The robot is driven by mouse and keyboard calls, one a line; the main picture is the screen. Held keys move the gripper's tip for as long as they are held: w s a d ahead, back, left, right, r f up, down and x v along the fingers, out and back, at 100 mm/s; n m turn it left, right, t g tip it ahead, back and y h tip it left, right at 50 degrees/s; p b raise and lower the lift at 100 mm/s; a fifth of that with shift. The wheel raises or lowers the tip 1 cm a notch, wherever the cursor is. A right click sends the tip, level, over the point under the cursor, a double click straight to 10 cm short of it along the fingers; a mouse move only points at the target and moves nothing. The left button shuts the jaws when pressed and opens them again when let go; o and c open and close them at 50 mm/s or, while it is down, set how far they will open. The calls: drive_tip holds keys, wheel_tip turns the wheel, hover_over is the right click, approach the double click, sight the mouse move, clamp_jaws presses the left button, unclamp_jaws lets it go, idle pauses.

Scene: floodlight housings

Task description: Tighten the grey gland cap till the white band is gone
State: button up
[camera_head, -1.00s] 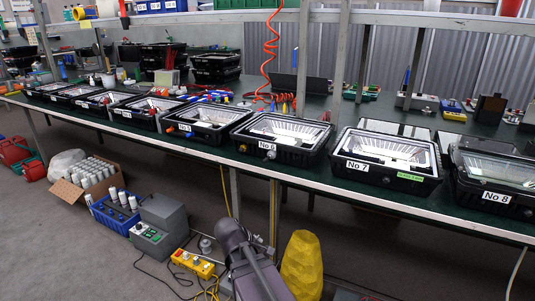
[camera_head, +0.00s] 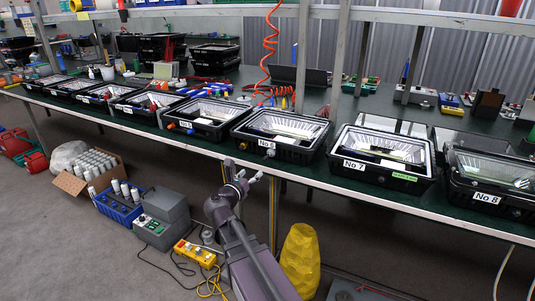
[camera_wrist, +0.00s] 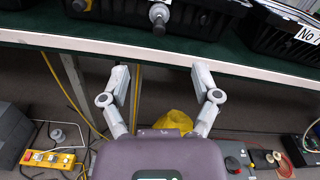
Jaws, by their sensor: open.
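Housing No 6 (camera_head: 282,135) sits at the bench's front edge with a grey gland cap (camera_head: 270,152) on its front face. In the wrist view the grey gland cap (camera_wrist: 159,13) is at the top, sticking out from the black housing (camera_wrist: 190,14) towards me. I cannot make out a white band on it. My gripper (camera_head: 243,174) is open and empty, just below and in front of the bench edge. In the wrist view my gripper (camera_wrist: 160,82) has its fingers spread wide, with the cap beyond the gap, apart from both fingertips.
Housings No 7 (camera_head: 382,160) and No 8 (camera_head: 492,180) stand to the right, and several more to the left. The bench edge (camera_wrist: 150,48) crosses the wrist view. A yellow bag-like object (camera_head: 300,262), a yellow switch box (camera_head: 195,254) and cables lie below.

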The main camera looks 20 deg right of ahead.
sight(267, 157)
idle(0.4)
drive_tip(key=x, duration=1.3)
drive_tip(key=shift+w+d, duration=0.25)
drive_tip(key=shift+d, duration=0.05)
